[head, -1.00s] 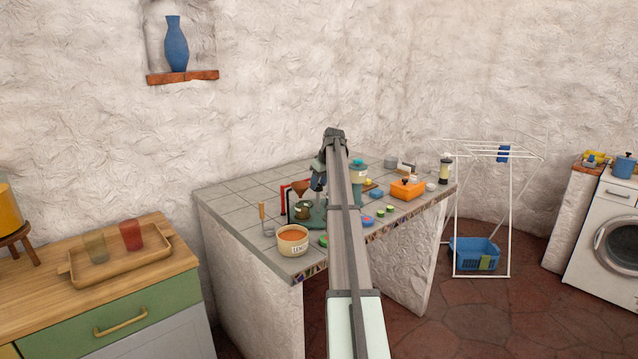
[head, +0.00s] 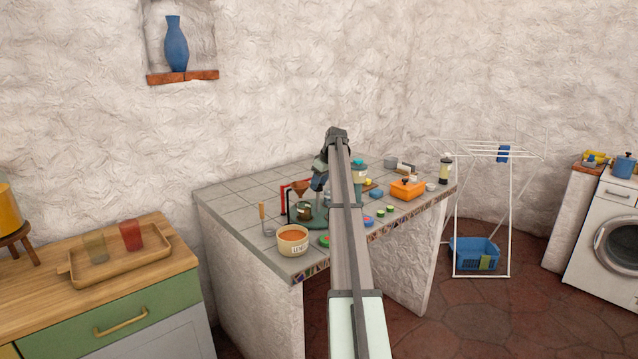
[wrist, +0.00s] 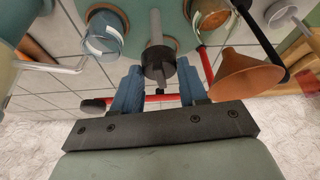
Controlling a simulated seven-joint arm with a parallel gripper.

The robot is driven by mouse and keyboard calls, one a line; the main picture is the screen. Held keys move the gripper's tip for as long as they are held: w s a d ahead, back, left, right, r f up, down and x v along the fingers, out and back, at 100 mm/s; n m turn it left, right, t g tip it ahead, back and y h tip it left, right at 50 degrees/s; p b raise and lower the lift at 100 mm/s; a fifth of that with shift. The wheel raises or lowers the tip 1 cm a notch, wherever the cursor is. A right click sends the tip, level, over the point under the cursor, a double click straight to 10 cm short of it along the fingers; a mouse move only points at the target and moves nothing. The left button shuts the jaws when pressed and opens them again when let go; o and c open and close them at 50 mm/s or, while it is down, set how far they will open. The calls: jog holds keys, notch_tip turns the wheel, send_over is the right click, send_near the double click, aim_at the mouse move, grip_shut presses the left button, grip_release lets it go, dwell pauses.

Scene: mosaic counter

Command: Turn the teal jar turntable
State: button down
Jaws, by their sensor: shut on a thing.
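The teal turntable (head: 318,222) stands on the tiled counter, partly hidden behind my arm in the head view. In the wrist view, its teal disc (wrist: 172,14) fills the top middle, with a grey post and a dark knob (wrist: 158,66) at its centre. A glass jar (wrist: 102,36) and a second jar (wrist: 210,14) sit to either side of the post. My gripper (wrist: 159,80) has its blue fingers on both sides of the dark knob and is shut on it. My gripper also shows in the head view (head: 319,183), above the turntable.
A red frame (head: 284,197) and a copper funnel (wrist: 248,72) stand close beside my fingers. A labelled bowl (head: 292,240) is at the front left of the counter. An orange box (head: 407,189) and several small coloured lids lie to the right. The back-left tiles are clear.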

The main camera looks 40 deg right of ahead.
jog(key=shift+w+d+n+y, duration=0.15)
jog(key=shift+n+y, duration=0.65)
jog(key=shift+n, duration=1.1)
jog(key=shift+d+n+g+y, duration=0.1)
jog(key=shift+n+g+y, duration=0.5)
jog(key=shift+n, duration=1.3)
jog(key=shift+w+n+g+y, duration=0.1)
jog(key=shift+n+g+y, duration=0.35)
jog(key=shift+n, duration=1.25)
jog(key=shift+n+g, duration=0.65)
jog(key=shift+n, duration=1.25)
jog(key=c, duration=0.9)
grip_release()
jog(key=shift+c, duration=0.2)
jog(key=shift+m, duration=0.3)
